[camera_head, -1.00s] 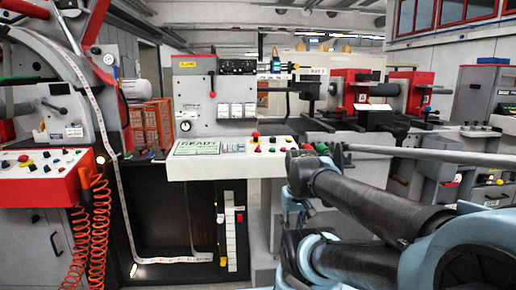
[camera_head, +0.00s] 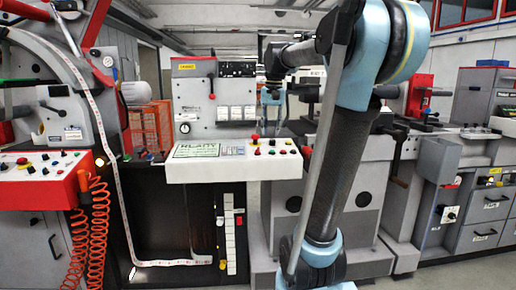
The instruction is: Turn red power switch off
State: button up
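Several red controls show, and I cannot tell which is the power switch. A red knob (camera_head: 255,137) stands at the back edge of the white console (camera_head: 215,173), and a red button (camera_head: 306,151) is at its right end. A small red piece (camera_head: 239,220) is on the lower dark panel, beside a white strip. My gripper (camera_head: 272,100) hangs down behind and above the console's red knob, apart from it as far as I can see. It is small and dark here, and its fingers are not clear.
A grey control box (camera_head: 214,100) with a red-knobbed lever stands behind the console. A red-and-white panel (camera_head: 42,175) with coiled red hoses (camera_head: 98,225) is at left. Grey machines and drawers (camera_head: 480,205) fill the right. My raised arm hides part of the machine.

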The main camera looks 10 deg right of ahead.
notch_tip(320, 180, up, 7)
jog(key=m, duration=0.2)
send_over(258, 151)
jog(key=w+d, duration=0.1)
jog(key=f, duration=1.7)
jog(key=shift+w+a, duration=0.3)
jog(key=shift+w, duration=0.1)
grip_shut()
